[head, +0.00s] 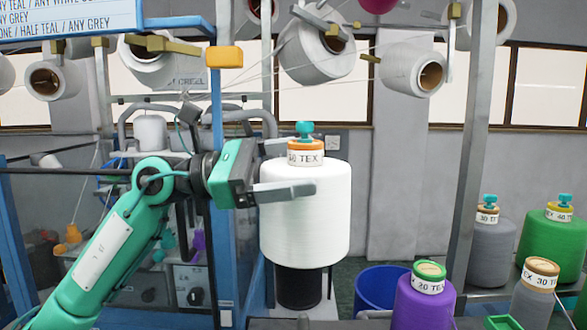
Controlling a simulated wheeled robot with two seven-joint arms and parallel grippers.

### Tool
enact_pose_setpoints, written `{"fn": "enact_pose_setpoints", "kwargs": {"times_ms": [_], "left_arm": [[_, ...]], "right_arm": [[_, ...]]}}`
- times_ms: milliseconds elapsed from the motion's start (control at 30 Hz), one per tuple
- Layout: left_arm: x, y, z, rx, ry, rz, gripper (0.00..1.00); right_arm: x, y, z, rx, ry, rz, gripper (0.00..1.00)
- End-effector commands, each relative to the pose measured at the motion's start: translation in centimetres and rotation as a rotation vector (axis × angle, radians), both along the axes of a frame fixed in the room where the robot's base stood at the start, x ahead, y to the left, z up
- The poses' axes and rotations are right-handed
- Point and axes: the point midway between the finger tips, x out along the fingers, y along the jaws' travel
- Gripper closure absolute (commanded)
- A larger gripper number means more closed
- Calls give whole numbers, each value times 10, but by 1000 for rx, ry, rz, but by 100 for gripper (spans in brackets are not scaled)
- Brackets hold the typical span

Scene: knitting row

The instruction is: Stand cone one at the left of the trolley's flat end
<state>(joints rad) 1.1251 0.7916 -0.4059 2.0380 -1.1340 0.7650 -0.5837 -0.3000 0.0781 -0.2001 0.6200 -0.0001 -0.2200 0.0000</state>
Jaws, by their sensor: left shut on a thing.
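A large white yarn cone (310,228) with a teal knob on top stands upright in the middle of the head view. The band near its top is labelled with TEX, apparently 30. My left gripper (285,189) comes in from the left and is shut on this cone; one finger lies across its upper front. The other finger is hidden. A grey edge (330,323), perhaps the trolley's, shows at the bottom of the view, below the cone. Its flat end cannot be made out clearly. My right gripper is not in view.
A purple cone (424,303), grey cones (490,252) and a green cone (552,250) stand at the lower right. A blue bin (380,288) is behind the purple cone. A black cylinder (299,288) shows below the white cone. A metal post (476,130) rises at right.

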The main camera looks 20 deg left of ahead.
Motion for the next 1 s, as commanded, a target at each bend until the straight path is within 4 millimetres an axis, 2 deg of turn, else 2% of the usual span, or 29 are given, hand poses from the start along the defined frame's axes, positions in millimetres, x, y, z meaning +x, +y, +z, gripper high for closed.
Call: {"fn": "enact_pose_setpoints", "kwargs": {"times_ms": [167, 1000], "left_arm": [[0, 0, 5, -3, -3, 0, 74], [-1, 0, 84, -3, -4, 0, 74]], "right_arm": [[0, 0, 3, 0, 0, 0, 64], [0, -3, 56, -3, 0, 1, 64]]}}
